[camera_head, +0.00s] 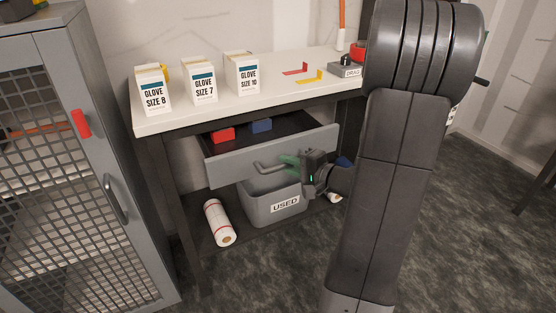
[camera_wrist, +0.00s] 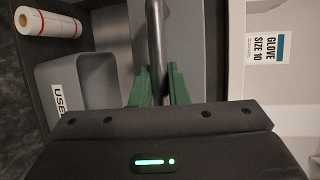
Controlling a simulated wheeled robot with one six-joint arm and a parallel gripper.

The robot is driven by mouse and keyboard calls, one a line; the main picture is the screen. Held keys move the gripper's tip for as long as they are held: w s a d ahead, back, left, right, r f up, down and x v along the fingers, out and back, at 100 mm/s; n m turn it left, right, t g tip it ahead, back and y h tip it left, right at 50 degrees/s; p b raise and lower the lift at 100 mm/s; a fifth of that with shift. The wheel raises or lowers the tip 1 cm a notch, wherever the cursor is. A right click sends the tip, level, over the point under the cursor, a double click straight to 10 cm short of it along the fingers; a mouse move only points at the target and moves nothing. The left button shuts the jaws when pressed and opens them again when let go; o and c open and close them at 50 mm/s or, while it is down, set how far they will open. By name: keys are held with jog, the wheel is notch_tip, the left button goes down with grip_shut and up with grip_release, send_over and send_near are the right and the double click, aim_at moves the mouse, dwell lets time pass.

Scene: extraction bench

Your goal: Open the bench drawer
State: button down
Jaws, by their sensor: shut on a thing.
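The bench drawer (camera_head: 229,169) is pulled part way out under the white bench top (camera_head: 200,110), and its dark inside shows. Its front is grey with a bar handle (camera_head: 266,166). My gripper (camera_head: 291,160) is at the right part of the handle. In the wrist view, the green fingers of my gripper (camera_wrist: 160,88) stand on both sides of the handle bar (camera_wrist: 155,40) and are shut on it. The drawer front (camera_wrist: 186,40) also shows there. My arm hides the right end of the bench in the head view.
A grey "USED" bin (camera_head: 262,210) and a white roll (camera_head: 219,222) are on the lower shelf. Glove boxes (camera_head: 200,82) stand on the bench top. A mesh-door cabinet (camera_head: 60,150) stands at left.

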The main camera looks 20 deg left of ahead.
jog(key=s+d+b, duration=0.2)
jog(key=s+d, duration=0.6)
jog(key=d, duration=0.1)
jog(key=shift+d, duration=0.15)
jog(key=c, duration=1.4)
grip_release()
jog(key=shift+d, duration=0.1)
jog(key=p+v, duration=0.2)
jog(key=v, duration=1.1)
jog(key=shift+d, duration=0.3)
jog(key=b+x, duration=0.2)
jog(key=x, duration=1.1)
jog(key=shift+a, duration=0.4)
